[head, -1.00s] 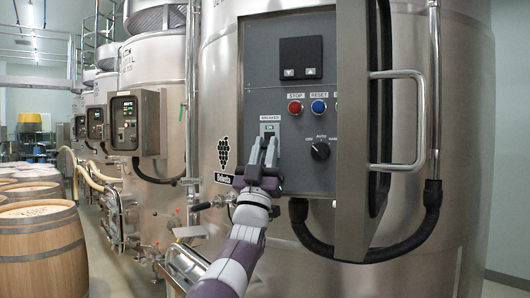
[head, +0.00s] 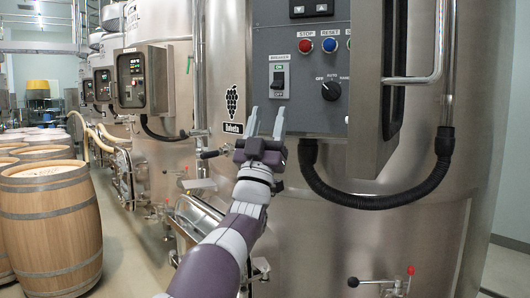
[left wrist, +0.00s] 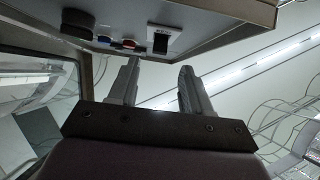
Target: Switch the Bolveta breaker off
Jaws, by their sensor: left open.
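The Bolveta breaker (head: 279,77) is on the grey control panel (head: 312,115) of the large steel vat. Its ON label is above and its OFF label below the small lever; I cannot tell clearly how the lever sits. It also shows in the left wrist view as a dark switch with a white label (left wrist: 163,38). My left gripper (head: 266,120) is open and empty, its fingers pointing up. It is below and slightly left of the breaker, apart from it. The fingers also show in the left wrist view (left wrist: 158,88). My right gripper is not in view.
Right of the breaker are a red STOP button (head: 305,46), a blue RESET button (head: 330,45) and a black knob (head: 331,90). The open panel door (head: 368,100) juts out at right. A black hose (head: 375,202) loops below. Wooden barrels (head: 55,225) stand at left.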

